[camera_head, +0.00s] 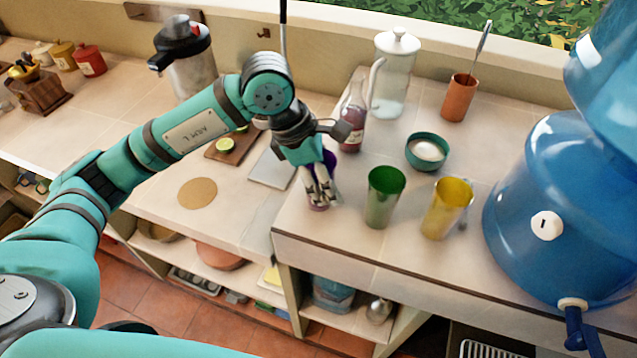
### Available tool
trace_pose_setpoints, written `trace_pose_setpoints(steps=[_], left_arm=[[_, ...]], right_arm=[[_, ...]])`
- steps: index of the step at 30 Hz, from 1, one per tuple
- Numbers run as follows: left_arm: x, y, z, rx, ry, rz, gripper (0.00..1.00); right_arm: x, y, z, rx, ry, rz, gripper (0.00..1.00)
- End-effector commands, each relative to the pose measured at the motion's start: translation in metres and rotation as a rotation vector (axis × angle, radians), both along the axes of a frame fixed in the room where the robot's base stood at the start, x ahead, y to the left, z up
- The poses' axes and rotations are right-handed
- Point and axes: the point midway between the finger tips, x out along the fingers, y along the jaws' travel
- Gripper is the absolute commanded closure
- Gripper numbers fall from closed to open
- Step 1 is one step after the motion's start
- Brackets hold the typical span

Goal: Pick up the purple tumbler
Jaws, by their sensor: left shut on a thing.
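The purple tumbler (330,162) stands on the raised counter near its left edge, left of the green tumbler. My left gripper (319,192) points down at it and is shut on it. The fingers and wrist hide much of the tumbler; purple shows behind the fingers and at the base below them. The tumbler looks upright; I cannot tell whether its base touches the counter. My right gripper is not in this view.
A green tumbler (381,205) and a yellow tumbler (445,212) stand to the right. Behind are a bottle (352,118), a glass pitcher (392,85) and a teal bowl (427,153). A large blue water dispenser (545,215) stands at the right.

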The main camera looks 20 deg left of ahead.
Motion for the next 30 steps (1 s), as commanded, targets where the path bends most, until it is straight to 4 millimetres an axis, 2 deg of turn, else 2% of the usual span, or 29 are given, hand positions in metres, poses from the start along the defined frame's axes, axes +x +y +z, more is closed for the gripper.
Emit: trace_pose_setpoints(steps=[14,16,17,28,30], left_arm=[[-0.001,0.0,-0.001,0.003,0.005,-0.001,0.83],[-0.001,0.0,0.002,0.003,0.004,-0.001,0.83],[0.0,0.0,0.003,0.002,0.003,-0.001,0.89],[0.0,0.0,0.033,0.001,-0.003,-0.002,0.91],[-0.008,0.002,0.033,0.001,0.001,0.0,0.91]], right_arm=[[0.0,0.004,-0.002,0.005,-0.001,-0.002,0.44],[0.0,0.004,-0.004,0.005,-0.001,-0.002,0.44],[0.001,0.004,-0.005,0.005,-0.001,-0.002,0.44],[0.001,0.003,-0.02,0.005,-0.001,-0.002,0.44],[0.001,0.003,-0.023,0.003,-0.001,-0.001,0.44]])
